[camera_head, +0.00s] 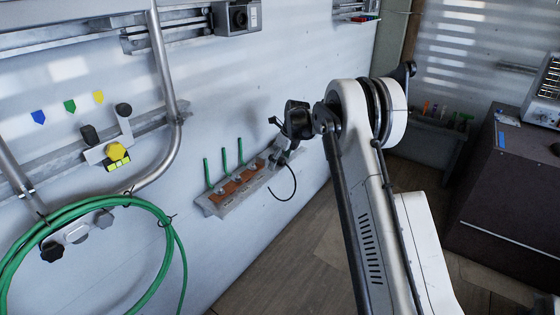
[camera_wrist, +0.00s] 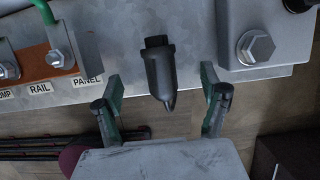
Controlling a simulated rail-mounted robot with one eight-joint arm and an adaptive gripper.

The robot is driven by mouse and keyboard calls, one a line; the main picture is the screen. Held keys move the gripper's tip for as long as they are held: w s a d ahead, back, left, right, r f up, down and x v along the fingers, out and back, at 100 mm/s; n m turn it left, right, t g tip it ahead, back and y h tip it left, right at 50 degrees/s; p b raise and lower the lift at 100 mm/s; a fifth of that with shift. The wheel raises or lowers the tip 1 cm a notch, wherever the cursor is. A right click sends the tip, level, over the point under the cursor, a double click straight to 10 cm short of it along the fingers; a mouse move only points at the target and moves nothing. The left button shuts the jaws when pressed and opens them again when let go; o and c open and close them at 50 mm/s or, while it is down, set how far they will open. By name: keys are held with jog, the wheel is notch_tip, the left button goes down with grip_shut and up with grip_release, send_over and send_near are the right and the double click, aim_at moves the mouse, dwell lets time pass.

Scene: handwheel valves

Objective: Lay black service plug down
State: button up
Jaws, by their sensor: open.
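The black service plug (camera_wrist: 158,72) shows in the wrist view, with its pointed end toward my gripper and its ribbed end over a grey metal ledge (camera_wrist: 185,25). My gripper (camera_wrist: 160,105) is open, with one green-and-black finger on each side of the plug. Gaps show between the plug and both fingers. I cannot tell whether the plug rests fully on the ledge. In the head view my gripper (camera_head: 278,155) is at the right end of the wall ledge (camera_head: 212,208), and the plug cannot be made out there.
A thin black cable (camera_head: 293,190) loops below my gripper. A green hose coil (camera_head: 85,205) hangs at left; a dark cabinet (camera_head: 500,190) stands at right.

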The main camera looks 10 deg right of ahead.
jog(key=shift+r, duration=0.1)
jog(key=shift+r+p, duration=1.6)
jog(key=shift+r, duration=1.8)
